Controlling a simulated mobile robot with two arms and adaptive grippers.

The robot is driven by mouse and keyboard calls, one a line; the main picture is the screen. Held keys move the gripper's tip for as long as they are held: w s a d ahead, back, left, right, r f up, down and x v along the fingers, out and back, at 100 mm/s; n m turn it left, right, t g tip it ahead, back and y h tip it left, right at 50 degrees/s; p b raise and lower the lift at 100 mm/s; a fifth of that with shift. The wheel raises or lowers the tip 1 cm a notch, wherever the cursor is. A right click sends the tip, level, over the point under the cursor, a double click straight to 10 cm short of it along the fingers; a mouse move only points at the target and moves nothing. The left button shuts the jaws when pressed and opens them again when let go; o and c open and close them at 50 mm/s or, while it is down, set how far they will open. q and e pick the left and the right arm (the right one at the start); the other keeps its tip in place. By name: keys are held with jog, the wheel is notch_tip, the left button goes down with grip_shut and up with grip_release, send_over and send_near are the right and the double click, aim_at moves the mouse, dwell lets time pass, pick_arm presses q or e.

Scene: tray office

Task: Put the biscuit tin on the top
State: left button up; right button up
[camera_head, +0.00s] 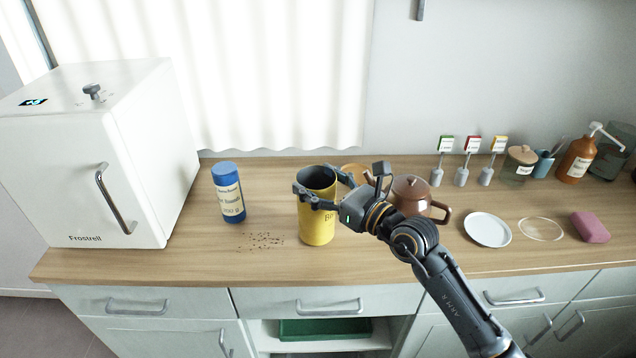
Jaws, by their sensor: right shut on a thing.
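The biscuit tin (318,228) is a yellow cylinder with a dark top and partly covered lettering starting "BI". It is upright over the middle of the wooden worktop (275,284); I cannot tell whether its base touches the wood. My right gripper (316,194) comes in from the right and is shut on the tin near its upper part, with fingers around its sides. The fingers hide part of the label. My left gripper is out of view.
A white fridge (75,180) with a flat top carrying a small knob stands at the left. A blue-capped canister (229,195) stands between fridge and tin, near dark crumbs (262,240). A brown teapot (411,192) and white plate (487,230) are right of the tin.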

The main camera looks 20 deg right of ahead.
jog(key=shift+f, duration=0.2)
jog(key=shift+f, duration=0.2)
jog(key=o, duration=1.6)
jog(key=shift+c, duration=0.2)
jog(key=shift+r, duration=0.15)
jog(key=b+v, duration=0.3)
jog(key=v, duration=0.9)
